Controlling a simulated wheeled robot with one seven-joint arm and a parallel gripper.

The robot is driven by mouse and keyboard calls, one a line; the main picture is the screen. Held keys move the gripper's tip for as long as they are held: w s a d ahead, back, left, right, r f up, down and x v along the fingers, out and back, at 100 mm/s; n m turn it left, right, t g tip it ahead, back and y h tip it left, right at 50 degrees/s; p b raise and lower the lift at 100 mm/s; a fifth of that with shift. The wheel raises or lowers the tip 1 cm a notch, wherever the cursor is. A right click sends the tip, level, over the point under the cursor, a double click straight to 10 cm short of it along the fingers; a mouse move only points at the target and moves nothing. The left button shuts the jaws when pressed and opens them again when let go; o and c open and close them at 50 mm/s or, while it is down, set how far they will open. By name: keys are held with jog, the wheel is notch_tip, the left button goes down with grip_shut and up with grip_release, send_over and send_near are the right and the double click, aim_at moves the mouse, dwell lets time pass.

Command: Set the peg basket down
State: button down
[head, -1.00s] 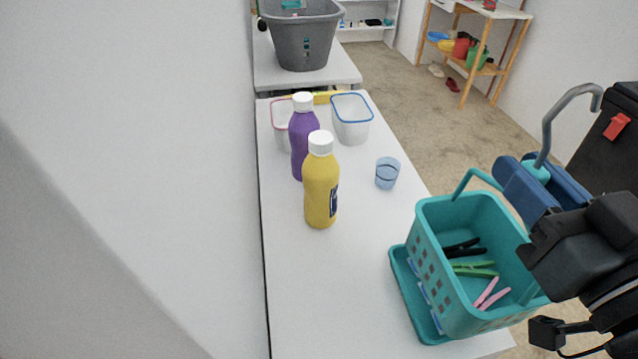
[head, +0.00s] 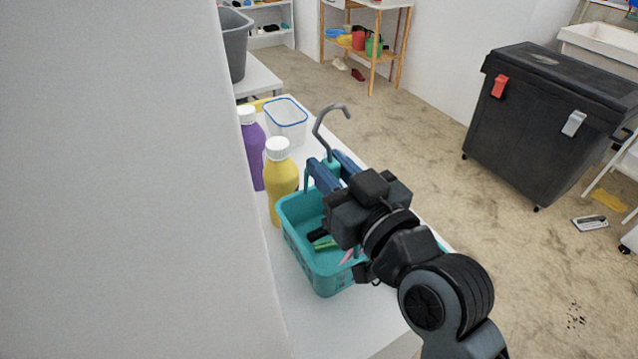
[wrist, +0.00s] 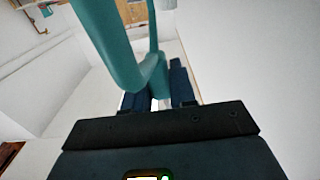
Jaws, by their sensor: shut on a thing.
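The peg basket (head: 335,280) is teal, with black, green and pink pegs inside. It appears upright over the white table (head: 365,325), just in front of the yellow bottle (head: 281,180). I cannot tell whether its base touches the tabletop. My gripper (head: 335,174) has blue fingers and is shut on the basket's handle, below the grey hook (head: 325,127). In the wrist view the teal handle (wrist: 150,75) runs down between the fingers (wrist: 160,100). My wrist covers the basket's right side.
A purple bottle (head: 253,150) and a clear tub with a blue rim (head: 286,120) stand farther back on the table. A white wall (head: 120,180) fills the left. A black wheeled bin (head: 550,120) stands on the open floor at right.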

jog(key=shift+w+a+f, duration=0.4)
jog(key=shift+a, duration=0.3)
notch_tip(320, 180, down, 4)
jog(key=shift+f, duration=0.1)
jog(key=c, duration=0.9)
grip_release()
jog(key=shift+b+v, duration=1.6)
jog(key=shift+v, duration=4.4)
